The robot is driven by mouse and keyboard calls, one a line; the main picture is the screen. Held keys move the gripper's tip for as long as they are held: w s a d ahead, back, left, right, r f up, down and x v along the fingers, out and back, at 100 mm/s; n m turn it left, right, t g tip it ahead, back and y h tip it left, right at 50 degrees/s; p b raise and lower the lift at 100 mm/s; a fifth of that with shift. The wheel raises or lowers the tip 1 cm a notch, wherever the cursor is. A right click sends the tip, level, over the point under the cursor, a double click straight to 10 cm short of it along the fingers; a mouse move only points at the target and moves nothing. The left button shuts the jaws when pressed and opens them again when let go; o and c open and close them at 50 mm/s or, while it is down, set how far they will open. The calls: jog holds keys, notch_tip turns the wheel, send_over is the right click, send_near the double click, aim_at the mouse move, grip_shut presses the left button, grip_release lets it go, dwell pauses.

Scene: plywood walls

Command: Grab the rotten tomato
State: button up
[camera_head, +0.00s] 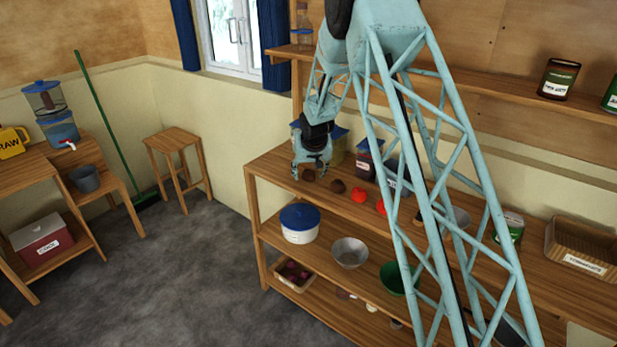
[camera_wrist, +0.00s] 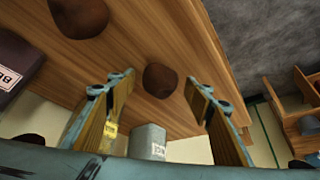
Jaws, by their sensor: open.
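Two dark brown round things that look like rotten tomatoes lie on the upper board of the wooden shelf (camera_head: 280,170). One brown tomato (camera_head: 308,175) is right at my gripper (camera_head: 311,166); the other brown tomato (camera_head: 338,186) lies to its right. In the wrist view my gripper (camera_wrist: 158,84) is open and empty. The nearer brown tomato (camera_wrist: 160,77) shows between its fingertips, apart from both fingers; I cannot tell the gap in depth. The second brown tomato (camera_wrist: 78,17) is at the upper left.
Red tomatoes (camera_head: 359,195) lie farther right along the board. A dark labelled container (camera_head: 369,160) stands behind; a pale labelled container (camera_wrist: 148,141) shows behind the fingers. Lower boards hold a white pot (camera_head: 300,228) and bowls. The board's left end is close to my gripper.

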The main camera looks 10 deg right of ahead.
aim_at(310, 171)
dwell(0.4)
jog(key=c, duration=0.7)
jog(key=shift+c, duration=0.2)
jog(key=shift+r, duration=0.15)
jog(key=shift+r+p, duration=0.3)
jog(key=shift+r, duration=1.45)
jog(key=shift+s+d+f, duration=0.1)
jog(key=shift+s+d, duration=0.2)
jog(key=shift+s, duration=0.45)
jog(key=s+d, duration=0.1)
jog(key=s, duration=0.3)
jog(key=s+d+r, duration=0.1)
jog(key=s+d, duration=0.1)
jog(key=s, duration=0.3)
jog(key=s+d+p, duration=0.1)
jog(key=s+d, duration=0.1)
jog(key=s, duration=0.2)
jog(key=shift+s+d+r, duration=0.1)
jog(key=shift+s+r, duration=0.1)
